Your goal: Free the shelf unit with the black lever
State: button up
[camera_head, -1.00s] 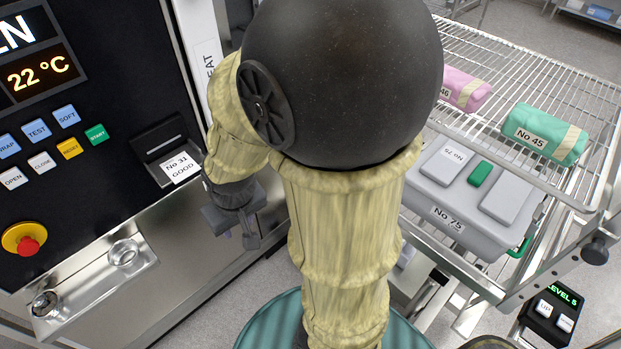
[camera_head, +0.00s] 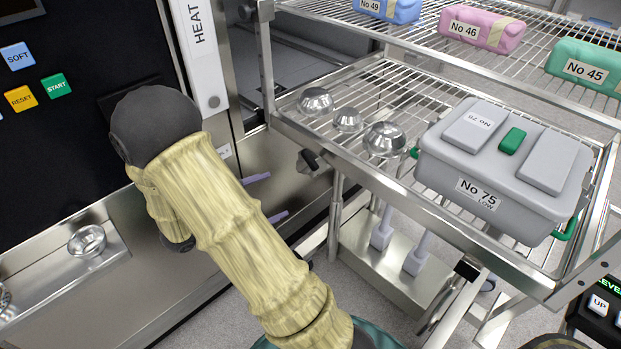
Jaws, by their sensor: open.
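The shelf unit (camera_head: 420,205) is a steel wire rack on the right, its left end close to the washer front. A small black lever (camera_head: 310,158) with a metal hub sits just below its left corner. My gripper (camera_head: 278,194) is mostly hidden behind my yellow-sleeved arm. Two pale purple fingers show, apart and pointing right, with nothing visible between them. They are left of the black lever and lower in the picture, with a gap between. Another black piece (camera_head: 467,270) shows low under the shelf unit's front; I cannot tell what it is.
A grey No 75 box (camera_head: 500,165) and several metal bowls stand on the middle shelf. Wrapped packs (camera_head: 482,28) lie on the upper shelf. The washer's panel (camera_head: 40,100) is at left. A level control box (camera_head: 600,305) is at lower right.

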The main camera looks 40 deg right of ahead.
aim_at(307, 162)
jog(key=w, duration=0.1)
jog(key=w+n+t+h, duration=0.1)
jog(key=w+f+t, duration=0.1)
jog(key=shift+w+a+h, duration=0.15)
jog(key=shift+a+h, duration=0.25)
jog(key=d, duration=0.5)
jog(key=w+d, duration=0.1)
jog(key=d, duration=1.1)
jog(key=shift+w+d, duration=0.15)
jog(key=shift+d, duration=0.05)
jog(key=c, duration=1.4)
